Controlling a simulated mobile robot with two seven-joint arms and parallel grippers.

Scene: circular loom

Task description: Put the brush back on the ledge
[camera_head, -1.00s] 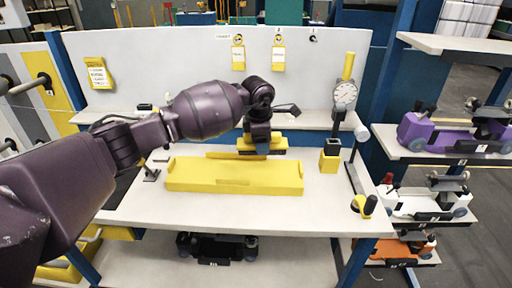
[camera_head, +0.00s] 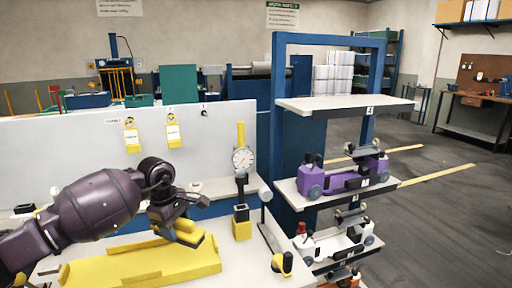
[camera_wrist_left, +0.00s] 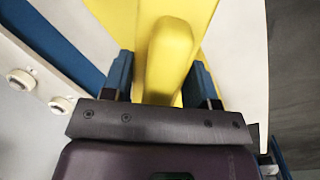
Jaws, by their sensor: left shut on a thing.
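My left gripper (camera_head: 186,228) is shut on the yellow brush (camera_head: 190,236), above the right end of a long yellow fixture (camera_head: 150,268) on the workbench. In the left wrist view the brush's rounded yellow body (camera_wrist_left: 170,55) sits between the two blue fingers of the gripper (camera_wrist_left: 160,80). Its bristles cannot be made out. The pale ledge (camera_head: 217,187) runs along the foot of the white back panel, behind the gripper. My arm hides part of it. My right gripper is not in view.
A dial gauge (camera_head: 243,160) on a stand is right of the gripper, with a yellow-and-black block (camera_head: 241,224) near its foot. A yellow-and-black tool (camera_head: 283,263) lies at the bench's right edge. A shelf rack (camera_head: 345,104) with purple and white units stands to the right.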

